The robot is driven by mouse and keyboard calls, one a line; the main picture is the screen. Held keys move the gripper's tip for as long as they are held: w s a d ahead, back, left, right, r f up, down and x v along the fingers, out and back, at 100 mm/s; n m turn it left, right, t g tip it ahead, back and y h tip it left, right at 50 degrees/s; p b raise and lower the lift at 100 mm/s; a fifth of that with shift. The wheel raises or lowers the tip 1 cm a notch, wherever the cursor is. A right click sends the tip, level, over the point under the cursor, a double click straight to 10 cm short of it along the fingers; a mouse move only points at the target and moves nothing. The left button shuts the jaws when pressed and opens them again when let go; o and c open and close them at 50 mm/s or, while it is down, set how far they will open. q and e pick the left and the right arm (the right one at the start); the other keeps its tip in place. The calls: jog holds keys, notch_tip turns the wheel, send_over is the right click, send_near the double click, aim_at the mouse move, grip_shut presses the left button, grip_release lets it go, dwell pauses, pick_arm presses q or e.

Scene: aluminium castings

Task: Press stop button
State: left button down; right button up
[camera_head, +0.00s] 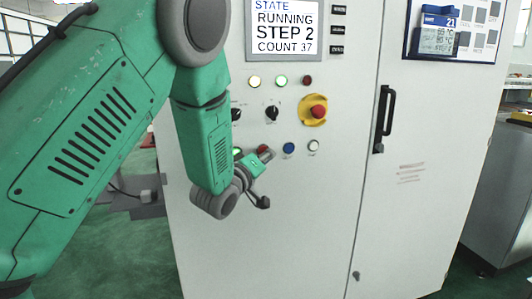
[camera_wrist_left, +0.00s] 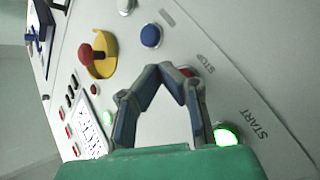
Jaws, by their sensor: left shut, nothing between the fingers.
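The red stop button (camera_wrist_left: 187,71) shows in the left wrist view beside the printed STOP label, partly hidden behind the fingertips. In the head view the red button (camera_head: 262,149) is in the lower button row, between the green and blue ones, partly covered by my gripper. My left gripper (camera_head: 266,156) is shut and empty in front of the panel at this button. In the left wrist view its fingertips (camera_wrist_left: 172,69) meet and overlap the button's edge. I cannot tell whether they touch it. My right gripper is not in view.
The lit green start button (camera_wrist_left: 228,135), blue button (camera_head: 288,147) and white button (camera_head: 313,145) are nearby. A red emergency button on a yellow base (camera_head: 314,110) sits above right. The screen (camera_head: 284,27) reads RUNNING, STEP 2, COUNT 37. A black door handle (camera_head: 384,118) protrudes farther right.

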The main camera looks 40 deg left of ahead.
pick_arm(q)
jog(key=shift+a+f, duration=0.1)
jog(key=shift+a, duration=0.35)
jog(key=shift+w+r, duration=0.2)
jog(key=shift+d, duration=0.25)
jog(key=shift+w+a, duration=0.15)
jog(key=shift+a, duration=0.2)
jog(key=shift+w+a, duration=0.2)
jog(key=shift+w, duration=0.05)
dwell(0.6)
jog(key=shift+s+d, duration=0.5)
jog(key=shift+s, duration=0.15)
